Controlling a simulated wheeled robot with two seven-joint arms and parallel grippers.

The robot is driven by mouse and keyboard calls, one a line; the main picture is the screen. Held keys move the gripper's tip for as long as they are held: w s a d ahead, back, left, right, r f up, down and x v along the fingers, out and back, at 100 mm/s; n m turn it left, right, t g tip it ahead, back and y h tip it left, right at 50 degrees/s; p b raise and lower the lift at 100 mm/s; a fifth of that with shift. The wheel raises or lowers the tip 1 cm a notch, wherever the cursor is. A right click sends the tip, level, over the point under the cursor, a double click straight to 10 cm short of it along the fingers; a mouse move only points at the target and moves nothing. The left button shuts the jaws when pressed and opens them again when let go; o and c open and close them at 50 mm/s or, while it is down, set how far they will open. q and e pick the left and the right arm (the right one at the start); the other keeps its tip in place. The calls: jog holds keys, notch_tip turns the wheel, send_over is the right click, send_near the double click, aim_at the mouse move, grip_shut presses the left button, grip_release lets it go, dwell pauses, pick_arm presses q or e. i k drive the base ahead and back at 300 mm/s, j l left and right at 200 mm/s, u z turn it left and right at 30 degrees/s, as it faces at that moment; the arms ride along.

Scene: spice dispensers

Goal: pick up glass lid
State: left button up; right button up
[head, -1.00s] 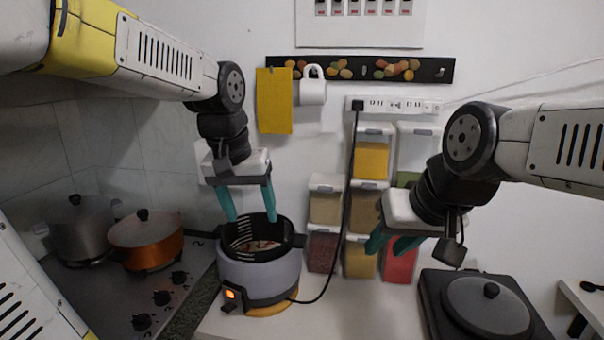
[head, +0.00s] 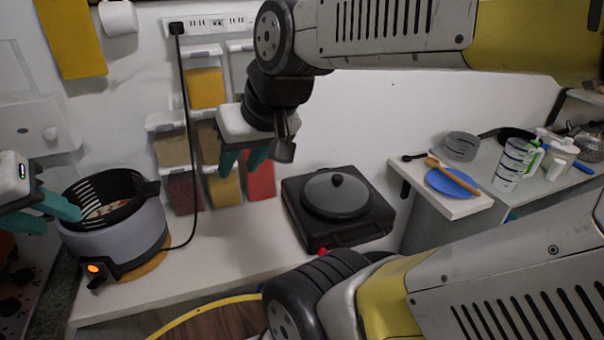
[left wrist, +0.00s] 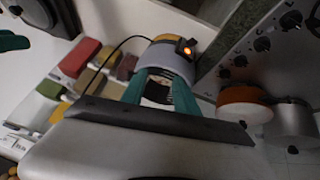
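A round grey lid (head: 336,193) with a black knob, apparently the glass lid, lies flat on a square black hot plate (head: 359,235) on the white counter. My right gripper (head: 243,162) is open and empty, up and left of the lid, in front of the stacked spice dispensers and apart from the lid. My left gripper (head: 45,212) is at the far left, beside the grey pot in the picture. In the left wrist view its two teal fingers (left wrist: 160,90) are spread, with nothing seen held between them. The lid is not clearly seen in that view.
The open grey pot (head: 120,235) with a black basket stands left on the counter, its black cord rising to the wall socket. Spice dispensers (head: 205,145) stack against the wall. A side table at right holds a blue plate (head: 452,182) and cups. Counter between pot and hot plate is clear.

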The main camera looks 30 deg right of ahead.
aim_at(331, 195)
jog(key=z, duration=1.5)
jog(key=u, duration=1.95)
jog(key=z, duration=1.8)
jog(key=l+z, duration=0.15)
jog(key=l, duration=0.75)
